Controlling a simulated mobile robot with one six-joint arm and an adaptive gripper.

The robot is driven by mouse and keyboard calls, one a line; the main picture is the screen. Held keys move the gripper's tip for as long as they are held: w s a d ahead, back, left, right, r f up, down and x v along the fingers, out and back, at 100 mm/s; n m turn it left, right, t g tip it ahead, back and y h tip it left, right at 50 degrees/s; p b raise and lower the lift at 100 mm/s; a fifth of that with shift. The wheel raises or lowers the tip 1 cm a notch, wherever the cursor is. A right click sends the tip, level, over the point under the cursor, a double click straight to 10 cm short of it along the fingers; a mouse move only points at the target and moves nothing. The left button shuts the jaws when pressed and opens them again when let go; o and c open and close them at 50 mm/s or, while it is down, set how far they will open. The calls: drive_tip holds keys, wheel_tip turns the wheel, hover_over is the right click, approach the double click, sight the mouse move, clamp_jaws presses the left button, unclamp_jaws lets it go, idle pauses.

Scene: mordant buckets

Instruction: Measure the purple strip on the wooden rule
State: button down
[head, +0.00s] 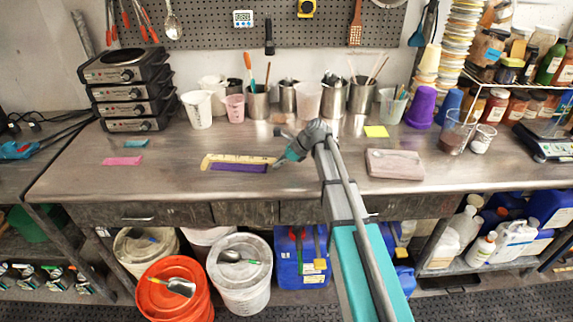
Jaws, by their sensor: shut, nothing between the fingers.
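The purple strip (238,168) lies flat on the metal bench, along the front edge of the wooden rule (236,160). The strip looks roughly parallel to the rule, and its left end starts a little right of the rule's left end. I cannot read the rule's marks at this size. My gripper (279,162) is shut and empty, close to the right ends of the rule and strip. I cannot tell whether it touches either one. My arm comes in from the lower right and leaves the rule and strip mostly uncovered.
A pink strip (122,161) and a teal strip (136,143) lie on the left of the bench (75,180). A pinkish block (394,164) and a yellow square (376,131) are on the right. Cups and metal pots (258,103) stand along the back. The front left is clear.

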sight(266, 166)
drive_tip(key=shift+w+a, duration=0.1)
drive_tip(key=shift+a, duration=0.55)
drive_tip(key=shift+a, duration=0.95)
drive_tip(key=shift+d, duration=0.2)
drive_tip(key=shift+d, duration=0.55)
drive_tip(key=d, duration=0.3)
drive_tip(key=shift+r+p, duration=0.35)
drive_tip(key=shift+p, duration=0.05)
drive_tip(key=p+v, duration=0.5)
drive_tip(key=v, duration=0.2)
drive_tip(key=shift+d+r, duration=0.25)
drive_tip(key=shift+d+r+p, duration=0.45)
drive_tip(key=shift+d+p, duration=0.2)
